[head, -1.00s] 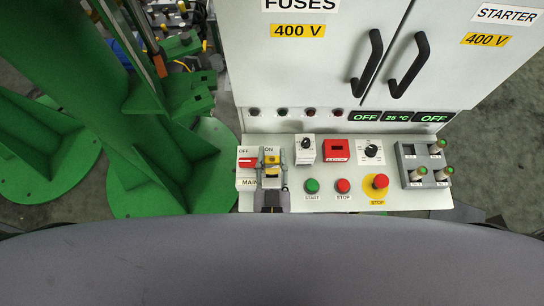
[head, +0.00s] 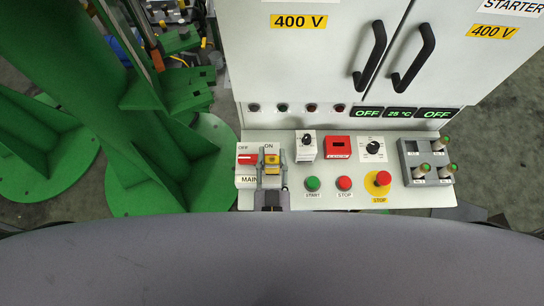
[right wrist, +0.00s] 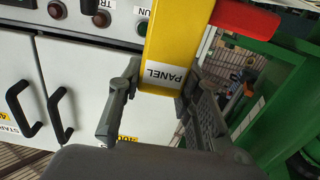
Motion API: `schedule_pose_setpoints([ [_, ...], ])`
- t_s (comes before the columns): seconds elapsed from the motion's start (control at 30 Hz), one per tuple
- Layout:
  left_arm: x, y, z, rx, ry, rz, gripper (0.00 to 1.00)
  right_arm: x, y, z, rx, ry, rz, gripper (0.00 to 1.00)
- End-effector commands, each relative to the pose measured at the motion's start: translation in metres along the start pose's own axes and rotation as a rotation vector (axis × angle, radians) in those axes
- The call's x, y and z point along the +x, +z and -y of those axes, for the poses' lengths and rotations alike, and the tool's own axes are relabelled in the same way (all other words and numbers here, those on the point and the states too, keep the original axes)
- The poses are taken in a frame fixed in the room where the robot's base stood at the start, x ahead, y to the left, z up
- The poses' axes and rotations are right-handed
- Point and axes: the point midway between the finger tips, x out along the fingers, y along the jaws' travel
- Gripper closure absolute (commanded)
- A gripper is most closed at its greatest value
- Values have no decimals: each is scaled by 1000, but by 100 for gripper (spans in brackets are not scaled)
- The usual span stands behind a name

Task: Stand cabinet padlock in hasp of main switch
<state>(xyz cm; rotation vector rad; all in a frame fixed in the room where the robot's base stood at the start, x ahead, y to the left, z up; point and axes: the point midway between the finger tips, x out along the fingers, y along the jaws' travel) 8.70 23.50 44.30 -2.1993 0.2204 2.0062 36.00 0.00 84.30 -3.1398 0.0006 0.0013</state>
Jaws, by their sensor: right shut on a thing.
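The yellow padlock (head: 272,168) with a white PANEL label is held between the fingers of my right gripper (head: 271,172). In the right wrist view the padlock (right wrist: 165,45) fills the upper middle, with a finger of the gripper (right wrist: 160,82) on each side. The main switch (head: 247,160), white with a red handle and OFF, ON and MAIN markings, lies directly left of and partly behind the gripper. Its red part shows beside the padlock in the wrist view. The hasp and the padlock's shackle are hidden or too small to tell. My left gripper is not in view.
Right of the switch the panel (head: 225,200) carries a key switch (head: 306,148), a red box (head: 337,147), a rotary knob (head: 373,148), buttons and a grey holder (head: 413,175) with pegs. Cabinet doors with black handles (head: 413,60) rise behind. Green metalwork (head: 150,165) stands at left.

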Motion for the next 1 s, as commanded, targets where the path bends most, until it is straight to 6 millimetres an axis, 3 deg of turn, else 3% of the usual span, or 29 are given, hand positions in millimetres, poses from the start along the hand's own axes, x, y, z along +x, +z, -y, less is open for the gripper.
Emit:
schedule_pose_setpoints([
  [0.87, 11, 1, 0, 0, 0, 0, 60, 0, 16, 0, -1, -1, 1, 100],
  [0.9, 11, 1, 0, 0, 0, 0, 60, 0, 16, 0, -1, -1, 2, 66],
  [1.0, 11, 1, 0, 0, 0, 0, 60, 0, 16, 0, -1, -1, 2, 59],
])
